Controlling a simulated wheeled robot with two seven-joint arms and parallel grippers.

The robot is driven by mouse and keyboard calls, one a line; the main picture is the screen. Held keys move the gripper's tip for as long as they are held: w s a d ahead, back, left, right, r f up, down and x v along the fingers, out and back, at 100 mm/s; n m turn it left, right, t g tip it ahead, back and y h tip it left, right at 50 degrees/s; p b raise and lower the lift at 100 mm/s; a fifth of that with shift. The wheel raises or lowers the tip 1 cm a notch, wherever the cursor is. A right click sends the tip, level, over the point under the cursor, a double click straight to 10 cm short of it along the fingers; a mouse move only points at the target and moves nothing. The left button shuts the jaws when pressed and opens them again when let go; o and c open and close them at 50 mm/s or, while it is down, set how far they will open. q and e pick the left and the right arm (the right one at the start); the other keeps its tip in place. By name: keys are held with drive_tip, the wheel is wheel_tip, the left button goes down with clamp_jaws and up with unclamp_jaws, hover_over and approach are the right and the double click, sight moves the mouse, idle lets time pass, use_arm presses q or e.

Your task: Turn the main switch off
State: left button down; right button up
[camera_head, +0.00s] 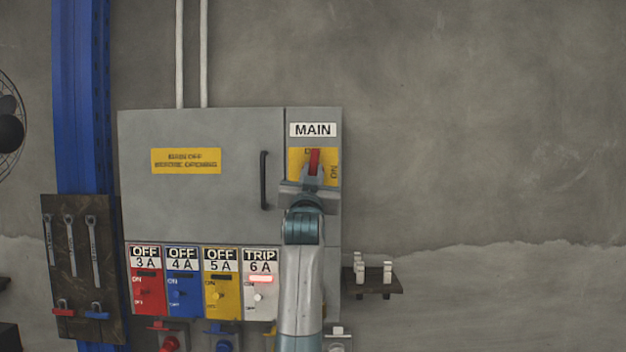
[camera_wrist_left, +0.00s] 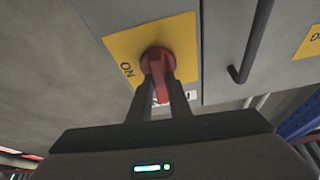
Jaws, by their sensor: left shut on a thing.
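The main switch is a red rotary handle (camera_head: 314,160) on a yellow plate (camera_head: 330,155) below the MAIN label (camera_head: 313,130), on the right part of the grey cabinet. In the head view the handle stands upright, its top near partly hidden lettering; ON shows at the plate's right. My left gripper (camera_head: 313,177) reaches up from below and is shut on the red handle. In the left wrist view the two dark fingers (camera_wrist_left: 157,82) lie on either side of the red handle (camera_wrist_left: 158,65). My right gripper is not in view.
The grey cabinet door (camera_head: 200,210) has a black handle (camera_head: 264,180) and a yellow sign (camera_head: 186,161). Below are red, blue and yellow breakers marked OFF and a white one (camera_head: 260,290) marked TRIP. A small shelf (camera_head: 380,287) is at right; the upper right wall is bare.

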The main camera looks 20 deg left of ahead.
use_arm(q)
drive_tip(key=shift+f+n+y, duration=0.15)
drive_tip(key=shift+n+y, duration=0.45)
drive_tip(key=shift+n, duration=0.3)
drive_tip(key=c, duration=1.6)
unclamp_jaws()
drive_tip(key=shift+c, duration=0.2)
drive_tip(key=shift+s, duration=0.1)
